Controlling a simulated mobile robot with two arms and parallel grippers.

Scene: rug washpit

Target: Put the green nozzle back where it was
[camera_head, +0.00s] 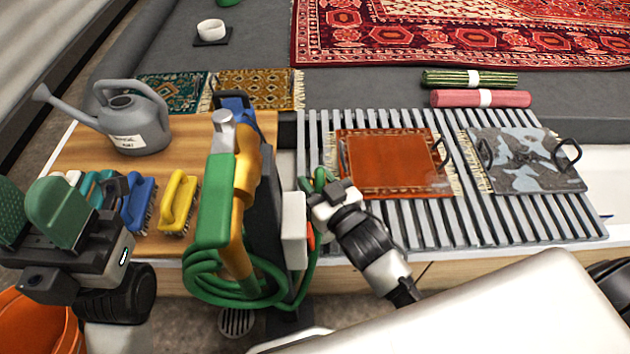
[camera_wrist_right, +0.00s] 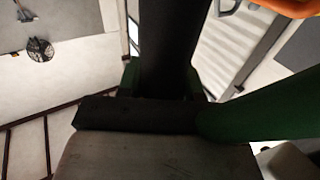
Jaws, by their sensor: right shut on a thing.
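My right gripper (camera_head: 318,188) is shut beside the right side of a dark hose stand (camera_head: 267,215). In the right wrist view, a dark piece (camera_wrist_right: 165,45) lies between its fingers, with a green body (camera_wrist_right: 265,115) to the right. I take this as the green nozzle, mostly hidden in the head view. A coiled green hose (camera_head: 235,290) hangs on the stand and runs up towards the gripper. A white box (camera_head: 293,217) sits on the stand's right side, just left of the gripper. My left gripper (camera_head: 35,212) is open and empty at the left.
A grey watering can (camera_head: 135,125) and several brushes, including a yellow one (camera_head: 178,202), stand on the wooden board. A rust-red rug (camera_head: 390,165) and a grey-blue rug (camera_head: 525,160) lie on the slatted grate (camera_head: 480,225). An orange bucket (camera_head: 35,325) is at lower left.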

